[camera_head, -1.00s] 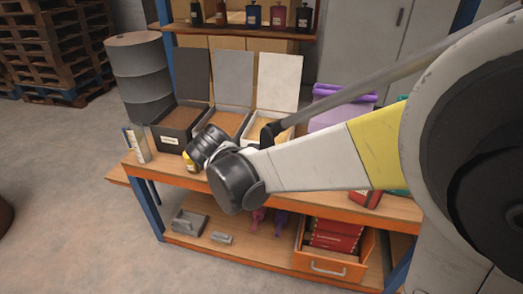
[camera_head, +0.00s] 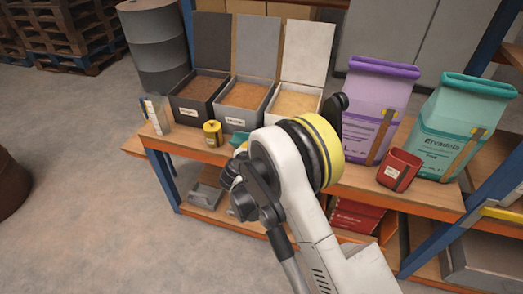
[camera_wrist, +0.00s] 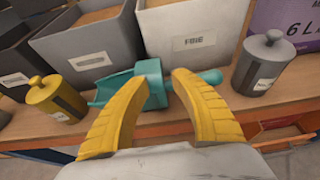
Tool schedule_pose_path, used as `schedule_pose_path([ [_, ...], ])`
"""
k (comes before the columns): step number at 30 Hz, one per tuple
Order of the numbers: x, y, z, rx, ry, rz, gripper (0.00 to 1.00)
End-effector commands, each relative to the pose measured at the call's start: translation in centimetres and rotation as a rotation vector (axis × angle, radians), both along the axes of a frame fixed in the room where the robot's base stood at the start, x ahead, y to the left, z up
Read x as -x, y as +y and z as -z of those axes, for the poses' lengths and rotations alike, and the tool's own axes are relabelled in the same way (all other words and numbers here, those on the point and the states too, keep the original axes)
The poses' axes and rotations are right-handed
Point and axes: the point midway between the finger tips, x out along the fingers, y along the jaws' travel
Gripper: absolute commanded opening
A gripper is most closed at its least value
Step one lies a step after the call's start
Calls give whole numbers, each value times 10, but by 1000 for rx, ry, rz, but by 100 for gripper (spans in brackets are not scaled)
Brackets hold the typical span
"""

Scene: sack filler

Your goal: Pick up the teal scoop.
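The teal scoop (camera_wrist: 128,88) lies on the bench in front of the bins in the wrist view, its rounded handle (camera_wrist: 212,77) pointing right. In the head view only part of the scoop (camera_head: 238,139) shows, behind my arm. My gripper (camera_wrist: 158,80) has its two yellow fingers spread apart, with nothing held. The fingertips reach toward the scoop near where its pan meets the handle. They overlap it in the picture; I cannot tell whether they touch it. In the head view my arm hides the gripper.
A yellow canister (camera_wrist: 52,98) stands left of the scoop and a grey canister (camera_wrist: 262,64) right of it. Open bins, including one labelled FINE (camera_wrist: 195,42), stand behind. Purple (camera_head: 374,105) and teal (camera_head: 462,120) sacks and a red container (camera_head: 398,169) are farther right.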

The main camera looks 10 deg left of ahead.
Motion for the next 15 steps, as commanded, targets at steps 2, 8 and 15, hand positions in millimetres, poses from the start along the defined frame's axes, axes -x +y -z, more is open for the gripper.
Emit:
schedule_pose_path([
  [2,-13,-2,8,-1,0,3,29],
  [8,-28,-3,15,-1,0,2,29],
  [15,-61,-6,31,-3,1,2,29],
])
